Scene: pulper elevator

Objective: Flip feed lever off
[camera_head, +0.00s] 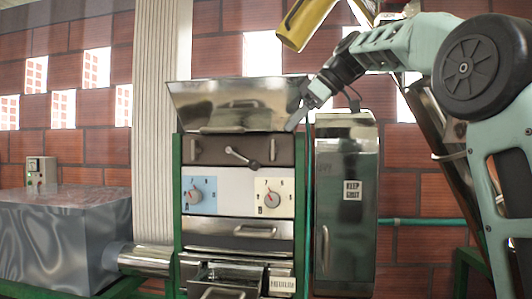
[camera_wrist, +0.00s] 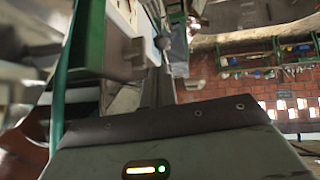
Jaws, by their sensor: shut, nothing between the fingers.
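The feed lever (camera_head: 241,157), a thin bar with rounded ends, sits on the dark brown panel (camera_head: 210,150) of the machine, below its metal hopper. It slants down to the right in the head view. My gripper (camera_head: 297,118) is shut and empty, up and to the right of the lever, by the right edge of the hopper and clear of the lever. In the wrist view the dark fingers (camera_wrist: 155,88) point forward beside the machine's green frame. A small round knob (camera_wrist: 162,43) shows just beyond the fingertips; I cannot tell whether it belongs to the lever.
The metal hopper (camera_head: 225,100) flares out above the panel. Two dials, one blue (camera_head: 195,195) and one cream (camera_head: 272,197), sit below it. A grey cabinet (camera_head: 345,215) stands close on the right. A yellow chute (camera_head: 305,22) hangs above. A metal tank (camera_head: 60,230) is at left.

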